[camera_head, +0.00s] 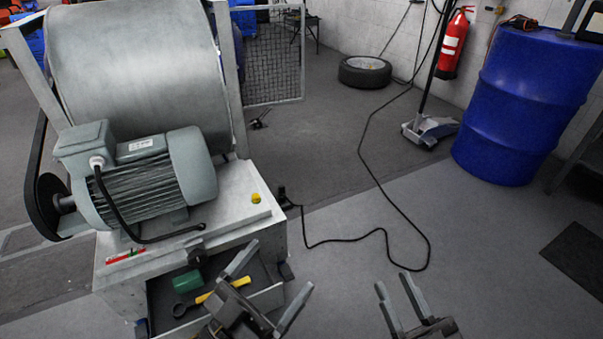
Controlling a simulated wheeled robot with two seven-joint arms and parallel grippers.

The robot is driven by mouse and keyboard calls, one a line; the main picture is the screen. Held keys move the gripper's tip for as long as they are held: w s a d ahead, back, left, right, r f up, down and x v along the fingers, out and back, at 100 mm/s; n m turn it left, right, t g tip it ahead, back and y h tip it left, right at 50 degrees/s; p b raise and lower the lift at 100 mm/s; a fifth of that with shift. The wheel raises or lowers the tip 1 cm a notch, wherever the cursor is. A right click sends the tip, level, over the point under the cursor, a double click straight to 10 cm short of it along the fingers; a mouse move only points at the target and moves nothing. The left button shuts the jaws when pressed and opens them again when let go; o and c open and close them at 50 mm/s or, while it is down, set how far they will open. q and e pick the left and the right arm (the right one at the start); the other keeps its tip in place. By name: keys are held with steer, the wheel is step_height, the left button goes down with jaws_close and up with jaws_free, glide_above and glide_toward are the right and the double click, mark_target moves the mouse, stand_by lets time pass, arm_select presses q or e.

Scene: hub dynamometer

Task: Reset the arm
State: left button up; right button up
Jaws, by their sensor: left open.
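My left gripper (279,267) is open, its two fingers pointing up and right, over the right side of an open drawer at the front of the dynamometer. Nothing shows between its fingers. My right gripper (393,282) is at the bottom edge, right of the left one, over bare floor. Its two fingers point up with an empty gap between them. The dynamometer has a large grey drum (140,60) and a green-grey motor (140,180) on a pale base (235,205). Most of both arms is out of view.
The drawer (265,300) holds a green object (187,281) and a yellow-handled tool (203,298), partly hidden by my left gripper. A black cable (385,232) lies on the floor. A blue barrel (525,100), tire (365,72) and jack (430,130) stand behind.

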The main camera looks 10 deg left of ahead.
arm_select(q)
steer(key=shift+f, duration=0.1)
arm_select(e)
steer(key=shift+r, duration=0.1)
